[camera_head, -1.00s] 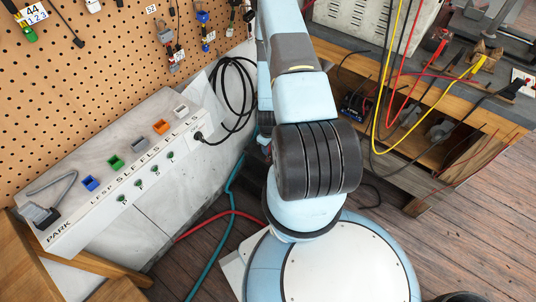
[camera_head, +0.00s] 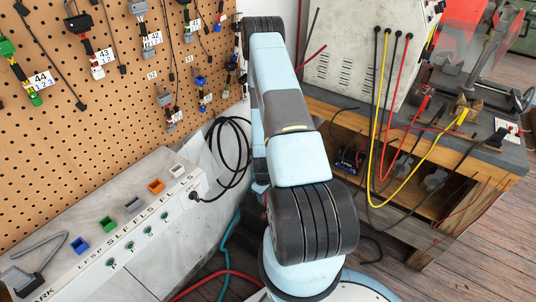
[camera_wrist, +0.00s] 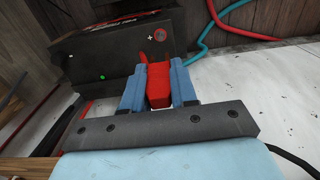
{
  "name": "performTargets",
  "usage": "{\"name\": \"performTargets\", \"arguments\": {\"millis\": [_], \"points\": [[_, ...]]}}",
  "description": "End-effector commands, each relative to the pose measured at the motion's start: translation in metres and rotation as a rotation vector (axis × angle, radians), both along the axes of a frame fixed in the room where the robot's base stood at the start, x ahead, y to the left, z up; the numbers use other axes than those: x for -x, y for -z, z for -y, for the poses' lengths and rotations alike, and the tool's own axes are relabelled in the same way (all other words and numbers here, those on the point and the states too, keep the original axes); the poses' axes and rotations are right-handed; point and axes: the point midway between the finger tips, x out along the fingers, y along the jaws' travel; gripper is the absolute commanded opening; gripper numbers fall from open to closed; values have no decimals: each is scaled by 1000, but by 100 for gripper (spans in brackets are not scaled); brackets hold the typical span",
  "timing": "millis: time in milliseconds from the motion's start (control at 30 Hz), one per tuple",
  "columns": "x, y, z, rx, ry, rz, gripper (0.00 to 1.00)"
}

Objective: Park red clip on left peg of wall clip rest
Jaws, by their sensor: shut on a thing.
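In the wrist view my gripper (camera_wrist: 157,72) has its two blue fingers shut on a red clip (camera_wrist: 158,88). The clip's narrow red tips point away from me, toward a dark box with a plus mark (camera_wrist: 110,48); I cannot tell whether they touch it. My gripper and the held clip do not show in the head view, where my arm hides part of the scene. I cannot make out the wall clip rest or its left peg in either view.
A pegboard (camera_head: 120,75) with hanging numbered connectors stands at the left, above a pale ledge (camera_head: 125,225) with coloured blocks. At the right, a wooden bench (camera_head: 455,185) holds a grey cabinet (camera_head: 350,45) with hanging cables. Teal and red hoses (camera_head: 224,262) cross the floor.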

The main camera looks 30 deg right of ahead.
Motion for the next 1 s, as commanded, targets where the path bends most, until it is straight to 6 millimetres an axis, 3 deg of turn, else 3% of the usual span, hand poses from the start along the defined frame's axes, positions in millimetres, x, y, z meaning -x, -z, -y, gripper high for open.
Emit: {"name": "performTargets", "arguments": {"millis": [1000], "points": [[-1, -149, 1, 2, 0, 2, 13]]}}
